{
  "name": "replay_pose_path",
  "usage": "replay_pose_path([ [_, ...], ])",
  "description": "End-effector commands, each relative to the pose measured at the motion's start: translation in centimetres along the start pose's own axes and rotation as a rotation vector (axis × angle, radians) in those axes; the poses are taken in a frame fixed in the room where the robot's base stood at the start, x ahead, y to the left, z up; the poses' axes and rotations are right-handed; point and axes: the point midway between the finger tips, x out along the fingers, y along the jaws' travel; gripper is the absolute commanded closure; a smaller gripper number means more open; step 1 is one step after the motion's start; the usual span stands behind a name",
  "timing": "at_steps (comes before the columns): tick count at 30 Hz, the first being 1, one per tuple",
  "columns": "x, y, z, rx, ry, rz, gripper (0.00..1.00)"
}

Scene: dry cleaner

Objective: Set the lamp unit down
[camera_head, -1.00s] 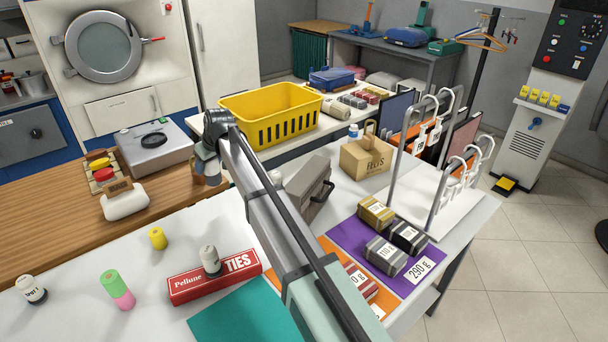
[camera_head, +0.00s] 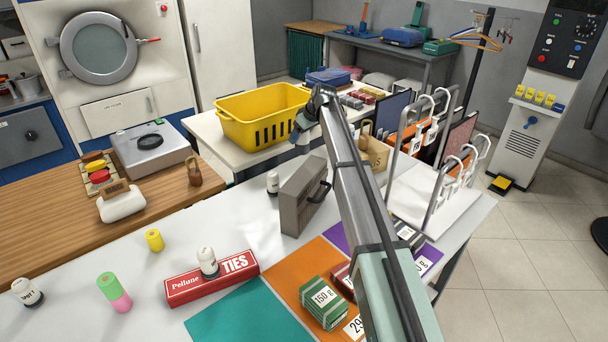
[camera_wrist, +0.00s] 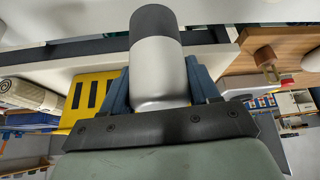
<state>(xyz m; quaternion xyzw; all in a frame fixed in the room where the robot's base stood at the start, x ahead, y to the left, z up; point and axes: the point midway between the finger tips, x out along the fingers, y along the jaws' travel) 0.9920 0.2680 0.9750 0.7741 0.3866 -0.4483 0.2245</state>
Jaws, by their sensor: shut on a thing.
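My gripper (camera_wrist: 160,85) is shut on a silver cylinder with a dark grey end, which appears to be the lamp unit (camera_wrist: 158,62). The wrist view shows it between the two blue fingers. In the head view my gripper (camera_head: 303,132) is in the air by the right end of the yellow basket (camera_head: 240,132), above the gap between the back table and the white counter. The held cylinder is too small and covered there to make out clearly.
A white rack (camera_head: 433,185) stands right. The counter's left-middle has free room.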

Motion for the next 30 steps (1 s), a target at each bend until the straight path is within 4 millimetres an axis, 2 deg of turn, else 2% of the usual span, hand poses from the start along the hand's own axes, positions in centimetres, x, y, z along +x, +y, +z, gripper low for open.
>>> replay_pose_path([
  [5, 0.6, 0.7, 0.8, 0.000, 0.000, -0.001, 0.73],
  [15, 4.9, 0.6, 3.2, 0.001, 0.000, -0.001, 0.73],
  [30, 8.6, 0.6, 5.3, 0.001, 0.001, -0.001, 0.73],
])
